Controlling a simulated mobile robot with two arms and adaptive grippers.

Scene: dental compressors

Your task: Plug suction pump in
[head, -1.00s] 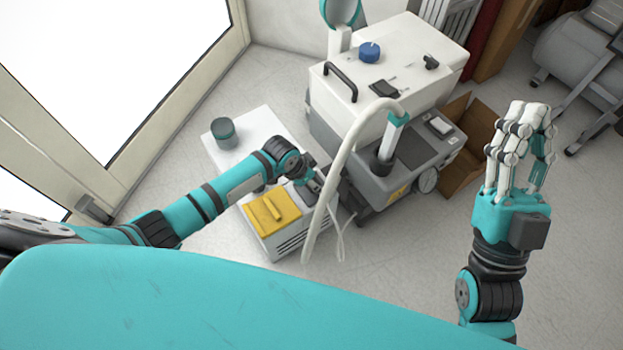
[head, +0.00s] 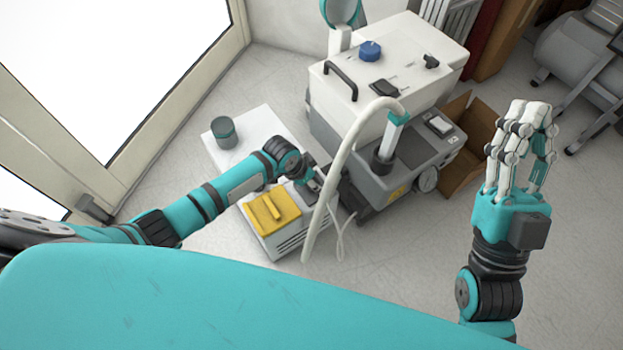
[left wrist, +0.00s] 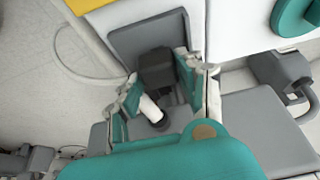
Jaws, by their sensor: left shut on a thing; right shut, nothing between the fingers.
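My left gripper (head: 315,184) is at the rear right end of a low white-and-grey unit with a yellow lid (head: 271,212). In the left wrist view, its fingers (left wrist: 158,82) are closed around a dark, blocky plug (left wrist: 156,67) in front of a grey recessed panel (left wrist: 125,38). I cannot tell whether the plug is seated there. A thin pale cable (head: 341,240) hangs beside the unit. A large white-and-grey machine (head: 400,50) with a thick pale hose (head: 342,155) stands behind. My right gripper (head: 530,112) is shut and empty, held up at the right.
A teal-grey canister (head: 223,132) stands on a white surface (head: 262,118) at the left. An open cardboard box (head: 468,135) is right of the large machine. The thick hose arches close beside my left gripper.

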